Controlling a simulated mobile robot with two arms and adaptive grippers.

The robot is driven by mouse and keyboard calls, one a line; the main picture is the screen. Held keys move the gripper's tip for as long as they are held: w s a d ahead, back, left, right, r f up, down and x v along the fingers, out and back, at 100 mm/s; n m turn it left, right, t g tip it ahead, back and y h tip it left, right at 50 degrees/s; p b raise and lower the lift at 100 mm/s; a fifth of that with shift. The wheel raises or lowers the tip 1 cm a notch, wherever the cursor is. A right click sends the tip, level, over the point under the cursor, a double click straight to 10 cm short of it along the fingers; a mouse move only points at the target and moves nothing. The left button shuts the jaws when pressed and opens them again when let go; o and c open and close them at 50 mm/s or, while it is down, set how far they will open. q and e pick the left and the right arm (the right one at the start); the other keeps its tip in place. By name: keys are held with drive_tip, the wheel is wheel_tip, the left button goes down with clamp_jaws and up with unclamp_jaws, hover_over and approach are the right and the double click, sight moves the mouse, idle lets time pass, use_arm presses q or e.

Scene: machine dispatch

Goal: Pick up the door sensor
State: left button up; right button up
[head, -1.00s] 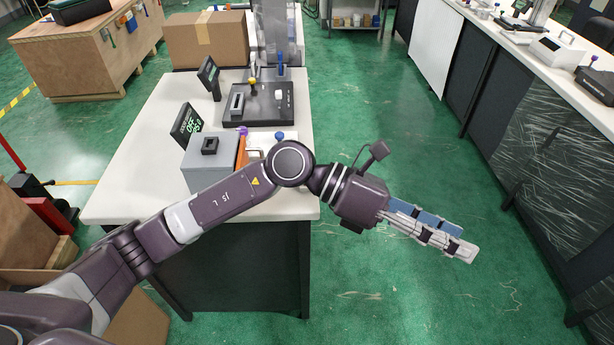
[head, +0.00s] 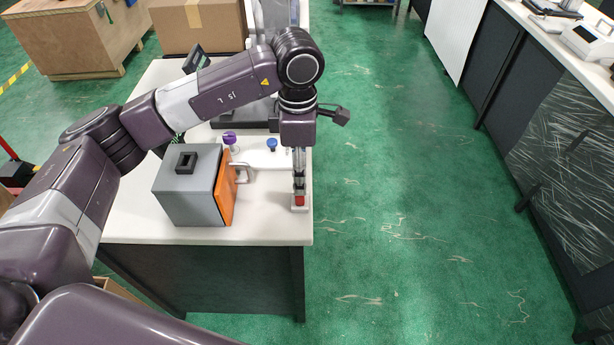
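A small red and white piece (head: 299,201), perhaps the door sensor, is at the right edge of the white table; I cannot tell for sure what it is. My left gripper (head: 299,184) points down right at this piece. Its fingers show edge-on, one behind the other, so the gap between them is hidden. I cannot tell whether they touch the piece. My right gripper is not in view.
A grey box (head: 187,192) with an orange front panel (head: 226,187) and a black block on top stands left of the gripper. A purple knob (head: 229,138) and a blue knob (head: 271,145) are behind. The table's right edge is close; green floor lies beyond.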

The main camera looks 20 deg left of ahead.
sight(300, 198)
use_arm(q)
drive_tip(key=f, duration=0.1)
drive_tip(key=f+p, duration=0.2)
drive_tip(key=shift+s+a+f, duration=0.15)
drive_tip(key=shift+s+f, duration=0.15)
drive_tip(key=shift+f, duration=0.05)
drive_tip(key=f, duration=0.2)
drive_tip(key=p, duration=0.1)
drive_tip(key=shift+w+f, duration=0.25)
drive_tip(key=shift+f, duration=0.55)
drive_tip(key=c, duration=1.2)
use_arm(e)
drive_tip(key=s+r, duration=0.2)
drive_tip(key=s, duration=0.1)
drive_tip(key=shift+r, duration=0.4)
use_arm(q)
drive_tip(key=shift+o, duration=0.2)
drive_tip(key=shift+r, duration=0.1)
